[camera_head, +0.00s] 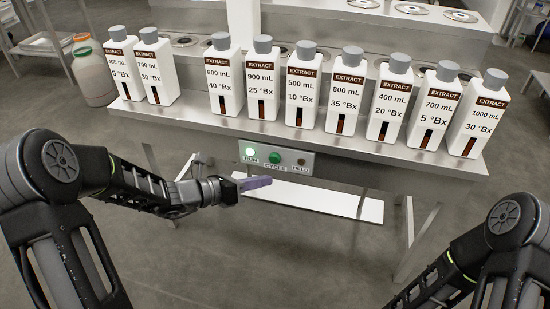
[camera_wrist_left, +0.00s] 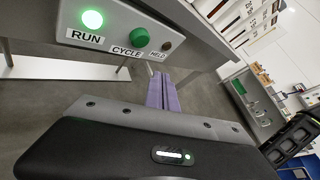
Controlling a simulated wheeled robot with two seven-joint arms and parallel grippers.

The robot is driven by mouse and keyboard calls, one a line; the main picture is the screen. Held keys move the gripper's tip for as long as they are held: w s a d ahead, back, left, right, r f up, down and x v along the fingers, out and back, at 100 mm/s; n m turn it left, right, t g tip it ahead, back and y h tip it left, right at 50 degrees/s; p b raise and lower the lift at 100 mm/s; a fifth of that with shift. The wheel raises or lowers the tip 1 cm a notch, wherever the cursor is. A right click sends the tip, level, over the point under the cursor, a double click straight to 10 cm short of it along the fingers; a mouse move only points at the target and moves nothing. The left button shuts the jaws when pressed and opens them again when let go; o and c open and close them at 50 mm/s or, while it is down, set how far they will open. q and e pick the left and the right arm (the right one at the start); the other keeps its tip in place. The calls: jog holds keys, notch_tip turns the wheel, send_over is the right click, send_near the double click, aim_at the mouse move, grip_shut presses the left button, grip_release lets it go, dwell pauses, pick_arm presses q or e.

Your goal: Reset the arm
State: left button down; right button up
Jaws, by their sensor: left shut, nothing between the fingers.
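My left arm reaches in from the left in the head view. Its gripper (camera_head: 256,183) is shut and empty, with purple fingers in front of and below the control panel (camera_head: 318,167). The left wrist view shows the shut fingers (camera_wrist_left: 162,92) near the green CYCLE button (camera_wrist_left: 139,38), apart from it as far as I can tell. The RUN lamp (camera_head: 250,152) glows green and the HELD lamp (camera_head: 301,162) is dark. My right arm (camera_head: 480,255) shows at the lower right; its gripper is out of view.
Several white EXTRACT bottles (camera_head: 299,90) with grey caps stand in a row on the steel bench (camera_head: 200,116). Open grey floor (camera_head: 300,250) lies before the bench.

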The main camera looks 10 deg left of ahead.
dwell(0.6)
pick_arm(q)
jog(key=s+a+f+m+g+y, duration=0.1)
jog(key=s+f+m+g+y, duration=0.3)
jog(key=s+f+m, duration=0.7)
jog(key=s+a+f+m+g+y, duration=0.1)
jog(key=s+f+m+g+y, duration=0.3)
jog(key=s+f+m, duration=0.65)
jog(key=s+d+f+m+g+h, duration=0.1)
jog(key=s+d+f+m, duration=0.3)
jog(key=d+m, duration=0.15)
jog(key=s+d+f+m+h, duration=0.1)
jog(key=s+d+f+m, duration=0.25)
jog(key=d, duration=0.25)
notch_tip(320, 180, up, 22)
jog(key=p, duration=2.1)
jog(key=shift+w+a+p, duration=0.25)
jog(key=shift+w+p, duration=0.1)
